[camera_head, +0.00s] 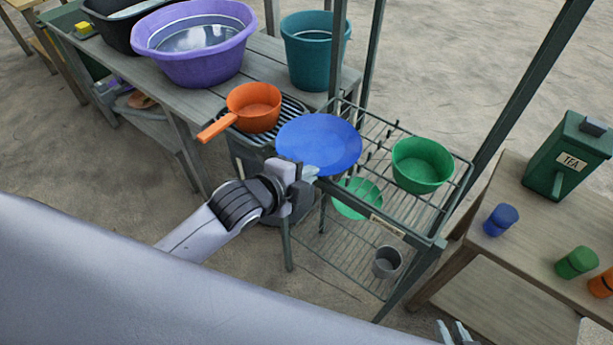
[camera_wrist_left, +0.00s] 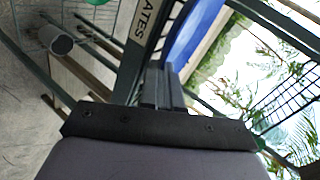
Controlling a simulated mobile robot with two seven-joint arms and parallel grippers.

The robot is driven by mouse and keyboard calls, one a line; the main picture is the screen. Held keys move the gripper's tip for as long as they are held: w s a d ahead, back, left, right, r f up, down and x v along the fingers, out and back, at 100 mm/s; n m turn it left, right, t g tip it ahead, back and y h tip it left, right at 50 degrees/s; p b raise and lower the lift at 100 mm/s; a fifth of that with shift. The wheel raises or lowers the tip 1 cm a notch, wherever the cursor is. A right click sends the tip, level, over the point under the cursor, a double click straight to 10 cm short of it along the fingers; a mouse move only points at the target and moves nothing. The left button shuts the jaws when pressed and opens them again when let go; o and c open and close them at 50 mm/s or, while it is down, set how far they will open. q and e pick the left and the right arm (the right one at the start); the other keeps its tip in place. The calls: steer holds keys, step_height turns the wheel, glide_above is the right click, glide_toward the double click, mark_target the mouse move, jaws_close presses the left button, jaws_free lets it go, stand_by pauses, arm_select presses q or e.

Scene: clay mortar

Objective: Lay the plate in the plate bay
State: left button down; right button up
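The blue plate (camera_head: 318,143) is at the left part of the wire rack (camera_head: 440,238), roughly level, over the upright prongs of the plate bay (camera_head: 372,147). My left gripper (camera_head: 310,172) is at the plate's near rim, its fingers close together on it. In the left wrist view the fingers (camera_wrist_left: 160,85) meet the edge of the blue plate (camera_wrist_left: 190,35). A label ending in "ATES" (camera_wrist_left: 146,18) is on the rack's front rail beside them. My right gripper (camera_head: 456,333) shows only its tips at the bottom edge, with a gap between them.
A green bowl (camera_head: 422,164) stands on the rack's right part. A green dish (camera_head: 357,198) and grey cup (camera_head: 387,262) are lower. An orange pan (camera_head: 254,107), purple basin (camera_head: 194,42) and teal bucket (camera_head: 314,49) stand left and behind.

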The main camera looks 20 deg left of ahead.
arm_select(q)
steer(key=shift+f, duration=0.25)
steer(key=shift+f, duration=0.15)
steer(key=c, duration=1.4)
jaws_free()
steer(key=shift+o, duration=0.2)
